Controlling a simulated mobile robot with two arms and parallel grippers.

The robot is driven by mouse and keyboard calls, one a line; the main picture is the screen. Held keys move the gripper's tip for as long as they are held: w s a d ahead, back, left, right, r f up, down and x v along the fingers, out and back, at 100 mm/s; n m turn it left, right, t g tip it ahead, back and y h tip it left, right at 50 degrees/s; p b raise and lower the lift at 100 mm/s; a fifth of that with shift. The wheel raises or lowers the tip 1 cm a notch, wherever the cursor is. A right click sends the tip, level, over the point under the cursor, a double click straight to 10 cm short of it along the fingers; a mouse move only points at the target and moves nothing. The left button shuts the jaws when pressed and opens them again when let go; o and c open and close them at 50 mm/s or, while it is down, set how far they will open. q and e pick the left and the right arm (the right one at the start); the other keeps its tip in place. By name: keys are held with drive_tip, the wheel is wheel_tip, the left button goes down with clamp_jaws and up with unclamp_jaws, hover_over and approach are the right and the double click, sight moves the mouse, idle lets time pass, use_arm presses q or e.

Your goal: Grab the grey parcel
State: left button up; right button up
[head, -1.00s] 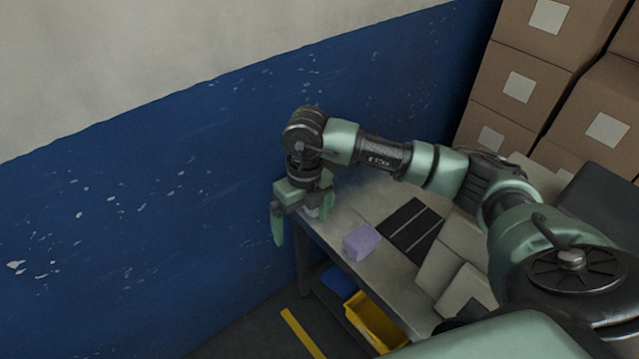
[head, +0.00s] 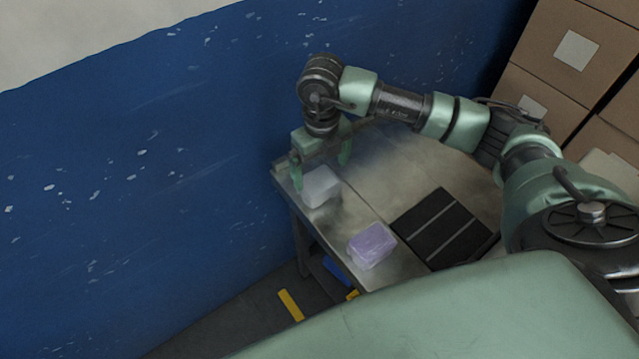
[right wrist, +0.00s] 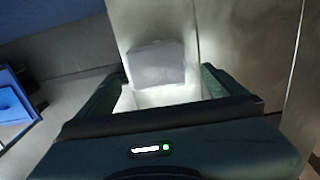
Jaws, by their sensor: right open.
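The grey parcel (head: 321,186) lies on the table at its far left end, close to the blue wall. My right gripper (head: 321,178) is open above and just behind the parcel in the head view, its two green fingers spread apart. In the right wrist view the parcel (right wrist: 156,65) lies beyond the gripper body, roughly in line with the gap between the fingers (right wrist: 165,85). I cannot tell whether the fingers touch it. My left gripper is not in view.
A purple parcel (head: 371,246) lies on the table near its front edge. A black panel with light stripes (head: 444,230) lies to its right. The blue wall (head: 150,190) is close on the left. Cardboard boxes (head: 572,50) are stacked at the upper right.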

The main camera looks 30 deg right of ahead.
sight(318, 181)
drive_tip(key=shift+s+a+f+p, duration=0.15)
drive_tip(key=shift+f+p, duration=0.2)
drive_tip(key=shift+f, duration=0.45)
drive_tip(key=f, duration=0.1)
drive_tip(key=f+p, duration=0.1)
drive_tip(key=f, duration=0.2)
drive_tip(key=shift+w+a+f, duration=0.1)
drive_tip(key=shift+w+f, duration=0.25)
drive_tip(key=shift+f, duration=0.05)
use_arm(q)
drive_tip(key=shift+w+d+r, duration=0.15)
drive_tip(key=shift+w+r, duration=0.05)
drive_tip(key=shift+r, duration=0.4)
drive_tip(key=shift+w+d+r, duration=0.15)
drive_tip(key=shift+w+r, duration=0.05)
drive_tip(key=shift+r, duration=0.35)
use_arm(e)
drive_tip(key=c, duration=1.7)
drive_tip(key=shift+r, duration=0.1)
